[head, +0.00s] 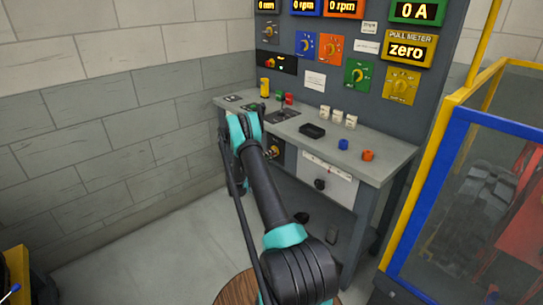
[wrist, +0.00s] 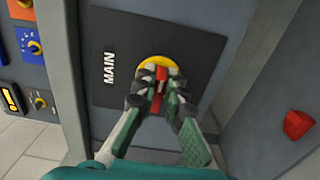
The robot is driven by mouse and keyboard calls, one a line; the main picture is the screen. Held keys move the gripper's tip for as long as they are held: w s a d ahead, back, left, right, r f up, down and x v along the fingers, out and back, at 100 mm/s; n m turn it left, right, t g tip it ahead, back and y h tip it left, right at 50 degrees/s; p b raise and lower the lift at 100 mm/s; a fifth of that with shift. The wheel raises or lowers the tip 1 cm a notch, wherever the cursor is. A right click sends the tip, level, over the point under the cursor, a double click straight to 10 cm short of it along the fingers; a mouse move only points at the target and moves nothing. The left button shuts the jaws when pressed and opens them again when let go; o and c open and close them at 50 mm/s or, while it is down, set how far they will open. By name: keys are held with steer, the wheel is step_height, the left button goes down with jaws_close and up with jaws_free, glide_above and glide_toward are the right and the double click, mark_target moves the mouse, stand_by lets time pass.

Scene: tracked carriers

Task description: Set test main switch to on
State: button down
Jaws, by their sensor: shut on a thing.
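The main switch (wrist: 159,92) is a red handle on a round yellow disc, set in a black plate (wrist: 113,38) marked MAIN in the wrist view. My gripper (wrist: 159,91) is shut on the red handle, one finger on each side. The fingers cover much of the handle and part of the disc. The lettering runs up the picture, and the handle lies roughly along the picture's upright. No on or off mark can be read. In the head view my arm hides the gripper.
A grey bench (head: 395,157) stands along a dark control panel (head: 330,83) with coloured dials and lit displays. Small parts and a black tray (head: 312,130) lie on it. A blue and yellow framed cage (head: 440,150) stands at right. Open floor lies at left.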

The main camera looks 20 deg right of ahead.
steer(key=shift+s, duration=0.1)
steer(key=c, duration=1.6)
jaws_free()
steer(key=shift+a, duration=0.1)
steer(key=v, duration=1.2)
steer(key=shift+r, duration=0.1)
